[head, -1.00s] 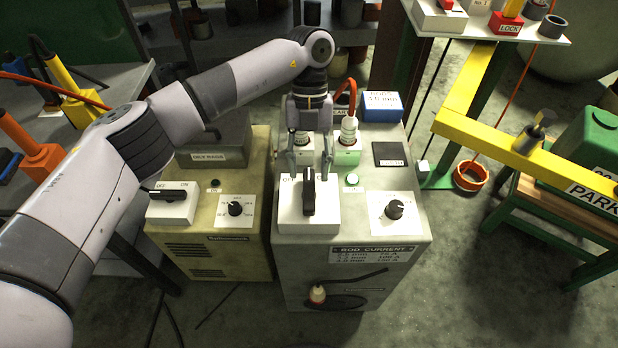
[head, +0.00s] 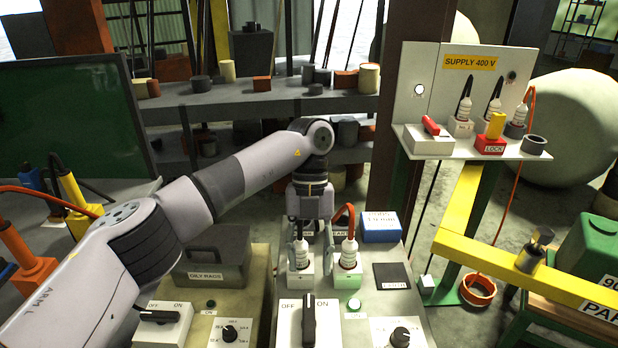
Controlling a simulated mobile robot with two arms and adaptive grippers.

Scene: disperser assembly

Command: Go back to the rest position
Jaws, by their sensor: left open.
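My left arm reaches in from the left. The switch lever stands upright between the OFF and ON marks. My right gripper is not in view.
A second machine with an OFF/ON switch (head: 162,318) and an OILY RAGS box (head: 212,257) stands left. The SUPPLY 400 V panel (head: 465,95) and a yellow beam (head: 510,262) stand right. A shelf (head: 220,110) lies behind.

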